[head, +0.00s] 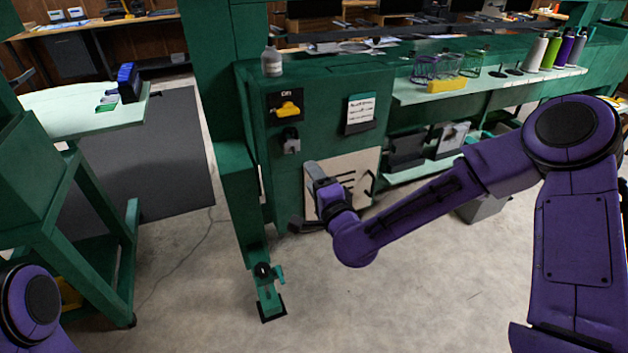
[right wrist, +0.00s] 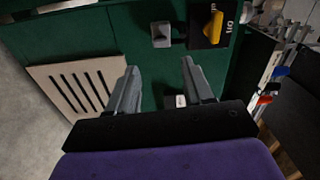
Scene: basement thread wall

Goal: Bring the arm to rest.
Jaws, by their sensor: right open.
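My right arm is purple and reaches in from the right in the head view. Its gripper (head: 306,224) is in front of the lower part of a green cabinet, beside a pale slotted panel. In the right wrist view the two grey fingers of the right gripper (right wrist: 159,84) stand apart with nothing between them. I cannot tell the exact gap between the fingertips and the cabinet. A purple part of my left arm shows at the lower left of the head view. The left gripper is out of view.
The green cabinet (head: 325,90) carries a yellow switch (head: 287,108), a grey knob (head: 290,140), a white label card (head: 360,109) and the pale slotted panel (head: 362,168). A shelf (head: 545,80) with bottles is at right, a table (head: 75,105) at left.

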